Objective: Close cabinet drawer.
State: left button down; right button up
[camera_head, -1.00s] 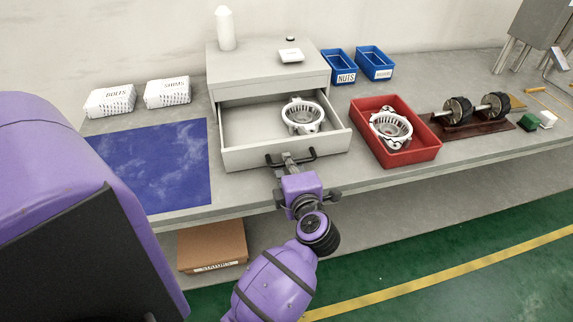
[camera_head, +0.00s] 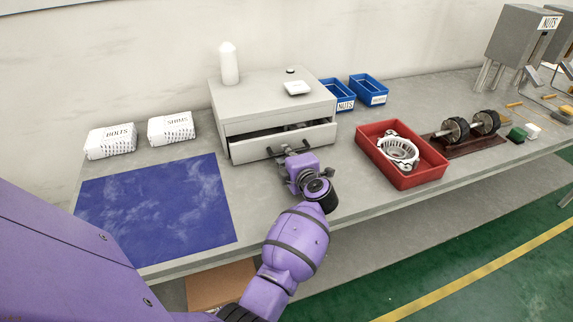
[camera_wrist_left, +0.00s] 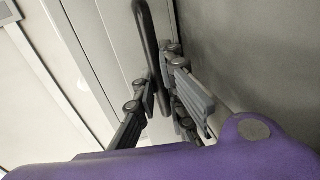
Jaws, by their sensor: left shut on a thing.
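The grey cabinet (camera_head: 262,98) stands on the bench, and its drawer (camera_head: 252,150) is only partly out, with a narrow dark gap above its front. A metal housing inside the drawer (camera_head: 297,127) is mostly hidden. My left gripper (camera_head: 289,151) is at the drawer front, shut on the black handle (camera_head: 274,153). In the left wrist view the handle (camera_wrist_left: 146,40) runs down between the fingers of my left gripper (camera_wrist_left: 160,95). My right gripper is not in view.
A red bin (camera_head: 438,168) with a metal housing stands right of the drawer. A blue mat (camera_head: 155,210) lies left. Blue bins (camera_head: 369,88) stand behind.

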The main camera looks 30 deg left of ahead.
pick_arm(q)
jog(key=x, duration=0.3)
jog(key=shift+w+a+r, duration=0.2)
jog(key=shift+r, duration=0.15)
jog(key=c, duration=1.8)
grip_release()
jog(key=shift+d, duration=0.1)
jog(key=v, duration=1.1)
jog(key=shift+f, duration=0.1)
jog(key=shift+s+d+r, duration=0.2)
jog(key=shift+s+d, duration=0.15)
jog(key=shift+s, duration=0.05)
